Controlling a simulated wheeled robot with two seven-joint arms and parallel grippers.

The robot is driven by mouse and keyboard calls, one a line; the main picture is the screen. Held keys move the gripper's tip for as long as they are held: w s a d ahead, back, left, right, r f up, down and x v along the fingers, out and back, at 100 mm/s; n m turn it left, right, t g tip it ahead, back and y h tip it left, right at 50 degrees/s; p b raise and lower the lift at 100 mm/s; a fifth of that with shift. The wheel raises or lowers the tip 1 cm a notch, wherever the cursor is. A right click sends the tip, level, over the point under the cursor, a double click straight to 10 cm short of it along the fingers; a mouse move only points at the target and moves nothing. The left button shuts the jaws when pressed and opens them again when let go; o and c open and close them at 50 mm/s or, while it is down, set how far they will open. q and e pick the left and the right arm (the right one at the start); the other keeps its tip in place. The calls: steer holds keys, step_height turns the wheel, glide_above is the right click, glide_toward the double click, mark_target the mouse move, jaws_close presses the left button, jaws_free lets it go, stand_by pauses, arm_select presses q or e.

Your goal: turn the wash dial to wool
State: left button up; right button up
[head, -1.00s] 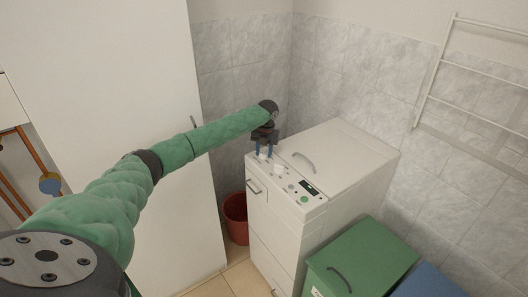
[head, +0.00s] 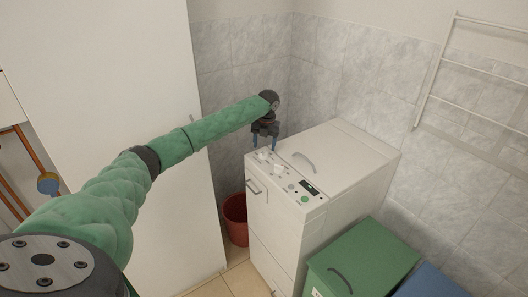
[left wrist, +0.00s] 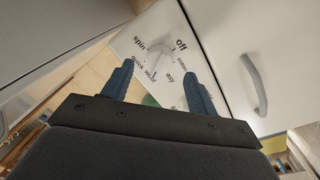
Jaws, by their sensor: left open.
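The white washing machine (head: 345,165) stands in the corner with a control panel on its top front. Two pale dials sit on the panel: a left dial (head: 262,156) and a second dial (head: 278,169). My left gripper (head: 265,146) is open and empty, with blue fingers pointing down above the left dial. In the left wrist view a white dial (left wrist: 155,62) shows beyond the open fingers, ringed by dark labels. "Spin" and "Off" read clearly; the others are small or partly covered. I cannot tell which label the dial points to. My right gripper is not in view.
The machine's lid has a grey handle (head: 304,162) right of the panel. A green button (head: 304,199) and dark display (head: 309,187) lie further along. A red bucket (head: 236,218) stands left of the machine, and a green bin (head: 365,255) stands in front at right.

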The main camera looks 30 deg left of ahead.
mark_target(265, 153)
arm_select(q)
steer(key=shift+d+r+b, duration=0.1)
steer(key=shift+r+b, duration=0.45)
steer(key=shift+r, duration=1.55)
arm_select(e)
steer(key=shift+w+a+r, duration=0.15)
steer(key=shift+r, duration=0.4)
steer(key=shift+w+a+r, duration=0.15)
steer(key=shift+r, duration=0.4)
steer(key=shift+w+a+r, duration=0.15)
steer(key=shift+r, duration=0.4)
